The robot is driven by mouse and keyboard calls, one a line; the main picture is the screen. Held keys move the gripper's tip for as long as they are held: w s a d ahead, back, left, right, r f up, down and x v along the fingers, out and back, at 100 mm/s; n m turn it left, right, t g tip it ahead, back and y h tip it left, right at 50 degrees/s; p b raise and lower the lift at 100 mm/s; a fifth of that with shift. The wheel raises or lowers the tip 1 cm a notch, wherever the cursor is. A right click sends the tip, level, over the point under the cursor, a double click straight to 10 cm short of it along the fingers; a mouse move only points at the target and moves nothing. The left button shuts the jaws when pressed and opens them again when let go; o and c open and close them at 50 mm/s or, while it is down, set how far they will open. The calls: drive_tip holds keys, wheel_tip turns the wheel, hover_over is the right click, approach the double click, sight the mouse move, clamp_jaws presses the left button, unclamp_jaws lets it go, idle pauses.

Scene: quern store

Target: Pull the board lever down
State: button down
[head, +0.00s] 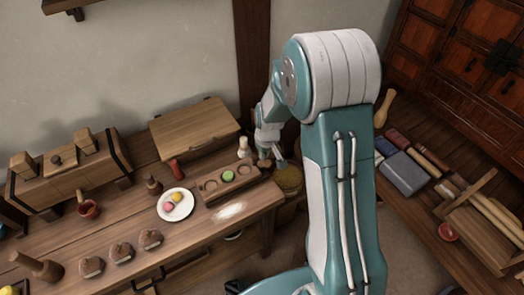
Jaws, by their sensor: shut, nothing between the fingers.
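I cannot make out a lever for certain in the head view. A wooden box with a sloping lid (195,126) stands at the back of the table, against the wall. A long wooden block with a dark strap (70,178) and smaller blocks on top stands at the back left; whether either carries the lever is unclear. My gripper (272,156) is small in view, pointing down near the table's right end, beside a white-topped peg and above a round yellowish-brown vessel. It is shut and empty. My arm hides what lies behind it.
The wooden table (120,208) holds a white plate (175,204) with small coloured pieces, a tray with round hollows (232,185) and several brown lumps. A right-hand bench carries a grey block (403,173) and rods. A dark cabinet (465,50) stands behind it.

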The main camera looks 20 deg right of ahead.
drive_tip(key=shift+s+d+f, duration=0.15)
drive_tip(key=shift+s+f, duration=0.2)
drive_tip(key=shift+s, duration=0.25)
drive_tip(key=shift+s+d+f, duration=0.15)
drive_tip(key=shift+s+f, duration=0.15)
drive_tip(key=shift+s, duration=0.25)
drive_tip(key=shift+w, duration=0.2)
drive_tip(key=shift+w+a+f, duration=0.2)
drive_tip(key=shift+w+a, duration=0.05)
drive_tip(key=shift+w, duration=0.4)
drive_tip(key=shift+w+r, duration=0.25)
drive_tip(key=shift+r, duration=0.2)
drive_tip(key=shift+w+a+r, duration=0.25)
drive_tip(key=shift+w+r, duration=0.7)
drive_tip(key=shift+r, duration=0.3)
drive_tip(key=s+d+r, duration=0.1)
drive_tip(key=s+r, duration=0.5)
drive_tip(key=r, duration=0.1)
drive_tip(key=shift+s+d+r, duration=0.2)
drive_tip(key=shift+d, duration=0.05)
